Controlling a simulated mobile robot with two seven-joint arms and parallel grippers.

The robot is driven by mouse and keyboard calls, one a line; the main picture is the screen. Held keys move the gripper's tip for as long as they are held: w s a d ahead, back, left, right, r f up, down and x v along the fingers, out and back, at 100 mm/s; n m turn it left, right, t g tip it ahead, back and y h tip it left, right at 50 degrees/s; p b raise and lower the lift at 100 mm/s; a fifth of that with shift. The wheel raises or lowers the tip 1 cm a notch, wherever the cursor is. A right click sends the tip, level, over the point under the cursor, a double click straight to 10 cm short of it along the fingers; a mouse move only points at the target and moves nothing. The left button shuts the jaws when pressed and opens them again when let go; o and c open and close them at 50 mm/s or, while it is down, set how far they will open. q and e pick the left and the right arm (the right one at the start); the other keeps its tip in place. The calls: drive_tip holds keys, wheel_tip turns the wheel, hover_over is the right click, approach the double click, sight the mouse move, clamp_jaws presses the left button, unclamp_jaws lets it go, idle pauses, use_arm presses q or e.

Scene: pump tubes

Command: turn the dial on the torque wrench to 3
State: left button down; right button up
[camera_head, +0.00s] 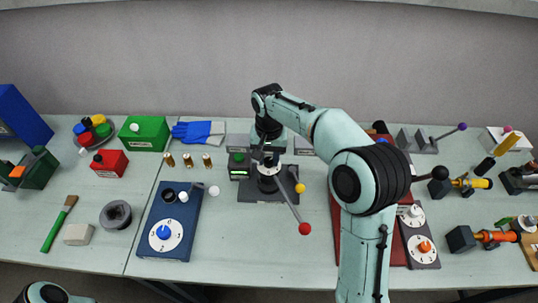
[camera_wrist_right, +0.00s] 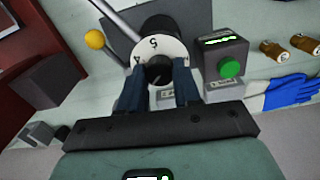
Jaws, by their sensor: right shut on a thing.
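The torque wrench (camera_head: 250,193) stands near the middle of the table on a dark base, its long bar ending in a red ball (camera_head: 305,229). Its white numbered dial (camera_wrist_right: 172,47) shows in the right wrist view, with a black knob (camera_wrist_right: 159,66) at its centre. A 5 is readable near the top of the dial; the setting cannot be told. My right gripper (camera_wrist_right: 157,84) is shut on the black knob, one finger on each side. In the head view, my right gripper (camera_head: 268,153) is over the dial and partly hides it. My left gripper is out of view.
A small box with a green button (camera_wrist_right: 231,67) stands close beside the wrench. A yellow ball (camera_head: 300,188) sticks out on its other side. A blue dial panel (camera_head: 190,219) lies front left. My right arm covers part of a red mat.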

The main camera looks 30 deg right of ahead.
sight(269, 160)
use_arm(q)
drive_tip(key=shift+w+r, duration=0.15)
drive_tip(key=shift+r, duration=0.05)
use_arm(e)
drive_tip(key=shift+m, duration=0.9)
drive_tip(key=o, duration=1.1)
drive_tip(key=shift+c, duration=0.2)
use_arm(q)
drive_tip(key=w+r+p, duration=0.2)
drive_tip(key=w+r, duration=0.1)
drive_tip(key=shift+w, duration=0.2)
use_arm(e)
wheel_tip(269, 160, up, 13)
drive_tip(key=shift+r, duration=0.15)
